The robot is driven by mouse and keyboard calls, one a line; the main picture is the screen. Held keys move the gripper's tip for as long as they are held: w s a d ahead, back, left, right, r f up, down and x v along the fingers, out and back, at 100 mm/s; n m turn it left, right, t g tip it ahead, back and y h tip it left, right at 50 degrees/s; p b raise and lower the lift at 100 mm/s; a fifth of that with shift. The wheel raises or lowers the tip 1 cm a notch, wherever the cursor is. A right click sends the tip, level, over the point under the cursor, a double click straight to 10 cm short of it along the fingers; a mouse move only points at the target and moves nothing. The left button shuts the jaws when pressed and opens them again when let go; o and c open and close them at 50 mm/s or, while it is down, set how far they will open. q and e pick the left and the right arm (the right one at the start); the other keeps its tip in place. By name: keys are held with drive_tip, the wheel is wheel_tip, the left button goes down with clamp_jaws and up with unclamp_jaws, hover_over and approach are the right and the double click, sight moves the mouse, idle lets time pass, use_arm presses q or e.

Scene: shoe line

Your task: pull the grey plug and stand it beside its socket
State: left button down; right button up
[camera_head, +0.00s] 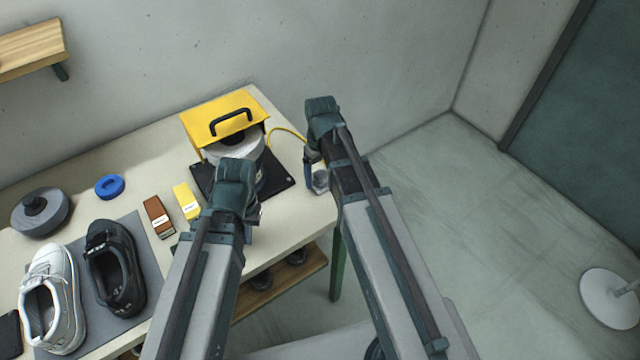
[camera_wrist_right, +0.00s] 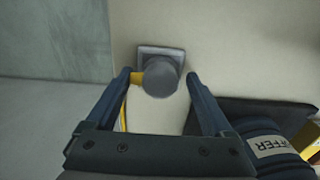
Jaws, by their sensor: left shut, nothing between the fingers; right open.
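The grey plug (camera_wrist_right: 161,76) shows in the right wrist view as a round grey knob over the square grey socket (camera_wrist_right: 146,53) at the table's corner. In the head view the socket area (camera_head: 320,181) is partly hidden by my right arm. My right gripper (camera_wrist_right: 160,80) is open, with one finger on each side of the plug and visible gaps between. In the head view my right gripper (camera_head: 314,172) points down at the table's right edge. My left gripper (camera_head: 254,214) is shut and empty, near the front of the black base plate; its fingertips are mostly hidden.
A yellow-hooded machine (camera_head: 224,118) stands on a black base plate (camera_head: 284,177), with a yellow cable (camera_head: 290,131) running toward the socket. Brown (camera_head: 158,217) and yellow (camera_head: 186,201) boxes, a blue ring (camera_head: 110,186) and shoes (camera_head: 115,268) lie to the left.

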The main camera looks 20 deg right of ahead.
sight(321, 173)
idle(0.9)
clamp_jaws()
use_arm(q)
drive_tip(key=shift+r, duration=0.1)
use_arm(e)
drive_tip(key=shift+r, duration=0.1)
idle(0.3)
